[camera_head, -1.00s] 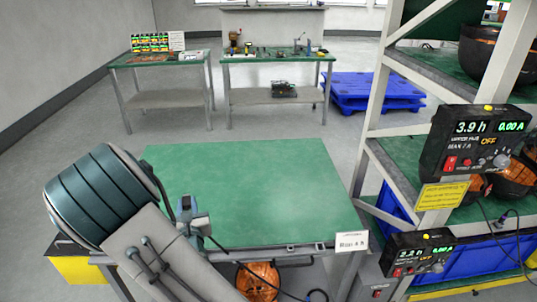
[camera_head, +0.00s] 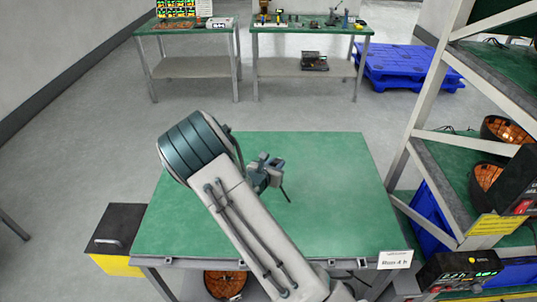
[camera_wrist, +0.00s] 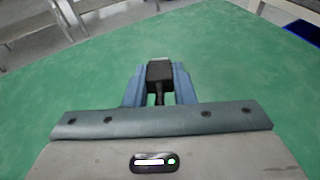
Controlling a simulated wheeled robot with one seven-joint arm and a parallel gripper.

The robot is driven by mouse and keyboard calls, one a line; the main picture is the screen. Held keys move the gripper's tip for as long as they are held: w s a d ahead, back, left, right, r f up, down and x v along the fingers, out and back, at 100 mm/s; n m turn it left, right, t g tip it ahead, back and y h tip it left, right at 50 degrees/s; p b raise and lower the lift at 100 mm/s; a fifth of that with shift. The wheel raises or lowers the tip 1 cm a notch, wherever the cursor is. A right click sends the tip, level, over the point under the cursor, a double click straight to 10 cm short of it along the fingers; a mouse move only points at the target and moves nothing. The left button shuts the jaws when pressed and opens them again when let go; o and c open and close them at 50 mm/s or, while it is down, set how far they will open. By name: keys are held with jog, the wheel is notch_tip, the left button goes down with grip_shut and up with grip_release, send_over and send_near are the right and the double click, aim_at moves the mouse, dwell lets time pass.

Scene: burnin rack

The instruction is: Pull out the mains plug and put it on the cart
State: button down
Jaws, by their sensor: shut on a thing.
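My gripper (camera_head: 265,172) is over the green-topped cart (camera_head: 335,190) in the head view, near the middle of its top. In the wrist view my gripper (camera_wrist: 160,85) is shut on the black mains plug (camera_wrist: 160,71), with a blue finger on each side of it. The plug's cord runs back between the fingers. In the head view a dark cord end hangs below the gripper, and the plug itself is mostly hidden there. I cannot tell whether the plug touches the cart top.
The cart top is otherwise bare. A label reading "Run 4 h" (camera_head: 396,260) is on its front right edge. A rack (camera_head: 440,160) with burn-in meters stands close on the right. A black and yellow box (camera_head: 115,240) is at the left. Two benches and a blue pallet (camera_head: 408,66) are behind.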

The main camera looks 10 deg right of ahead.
jog(key=shift+w+a+f+m+g+p, duration=0.3)
jog(key=shift+w+a+f+g+p, duration=0.3)
jog(key=shift+w+a+g+p, duration=0.15)
jog(key=shift+w+a+f, duration=0.2)
jog(key=shift+a+f, duration=0.05)
jog(key=shift+f, duration=0.25)
jog(key=shift+f+b, duration=1.5)
jog(key=shift+f, duration=1.2)
jog(key=c, duration=1.1)
grip_release()
jog(key=shift+c, duration=0.2)
jog(key=b+v, duration=0.2)
jog(key=v, duration=1.2)
jog(key=shift+r, duration=0.1)
